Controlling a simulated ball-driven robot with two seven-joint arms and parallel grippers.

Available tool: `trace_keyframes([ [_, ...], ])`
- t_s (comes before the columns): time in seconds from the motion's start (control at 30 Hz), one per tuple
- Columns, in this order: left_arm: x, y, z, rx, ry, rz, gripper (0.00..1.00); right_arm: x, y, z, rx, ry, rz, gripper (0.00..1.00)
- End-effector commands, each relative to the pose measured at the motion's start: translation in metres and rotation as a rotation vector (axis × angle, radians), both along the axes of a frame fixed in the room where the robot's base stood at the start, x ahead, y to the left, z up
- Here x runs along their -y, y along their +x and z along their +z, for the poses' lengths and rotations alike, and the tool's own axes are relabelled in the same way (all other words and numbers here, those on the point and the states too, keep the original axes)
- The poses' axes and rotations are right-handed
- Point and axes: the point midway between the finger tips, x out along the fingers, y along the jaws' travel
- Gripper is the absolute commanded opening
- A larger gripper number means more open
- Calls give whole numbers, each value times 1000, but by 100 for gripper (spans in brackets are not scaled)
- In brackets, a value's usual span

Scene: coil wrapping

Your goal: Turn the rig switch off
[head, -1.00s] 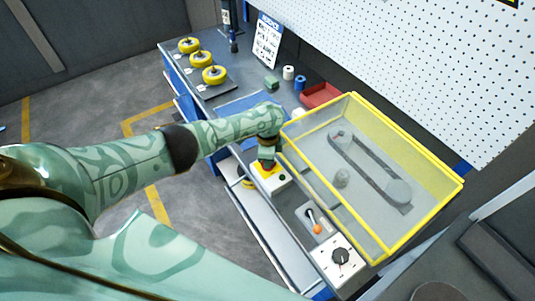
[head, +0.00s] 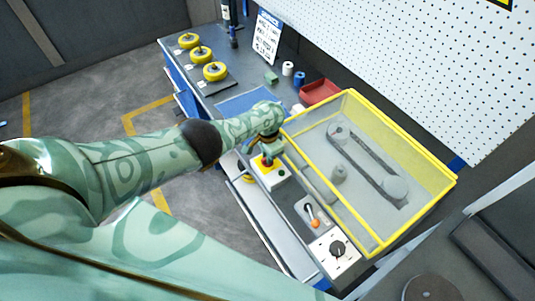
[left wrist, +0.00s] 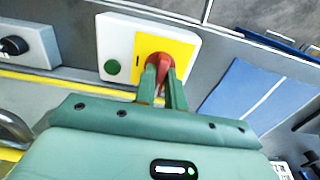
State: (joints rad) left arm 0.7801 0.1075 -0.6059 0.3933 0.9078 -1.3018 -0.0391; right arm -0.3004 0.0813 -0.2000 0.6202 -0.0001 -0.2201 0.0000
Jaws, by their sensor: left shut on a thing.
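The rig switch is a red knob (left wrist: 159,62) on a yellow plate, set on a white box (head: 272,173) at the bench's front. A round green button or lamp (left wrist: 112,67) sits beside the yellow plate. My left gripper (left wrist: 161,80) is shut on the red knob, with one finger on each side; in the head view it comes down on the box from above (head: 266,158). The fingers hide part of the knob, and I cannot read its exact angle. My right gripper is not in view.
A yellow-framed clear cover (head: 360,250) stands right of the switch box over a belt and pulleys. An orange-tipped lever (head: 315,222) and a black dial (head: 338,248) lie nearer along the front edge. Yellow spools (head: 201,54) and a red tray (head: 320,91) are farther back.

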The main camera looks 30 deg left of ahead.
Motion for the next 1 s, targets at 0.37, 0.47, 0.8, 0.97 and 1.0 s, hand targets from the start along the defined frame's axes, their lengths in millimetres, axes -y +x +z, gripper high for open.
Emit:
trace_keyframes([
  [0.37,0,1,1,2,-1,22,0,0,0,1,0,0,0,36],
  [0.47,0,1,1,3,-1,22,0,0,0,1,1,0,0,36],
  [0.8,0,1,1,2,-1,20,34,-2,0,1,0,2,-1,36],
  [0.97,0,1,7,2,-1,20,34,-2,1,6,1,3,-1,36],
  [1.0,0,1,12,2,-1,19,34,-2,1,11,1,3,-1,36],
])
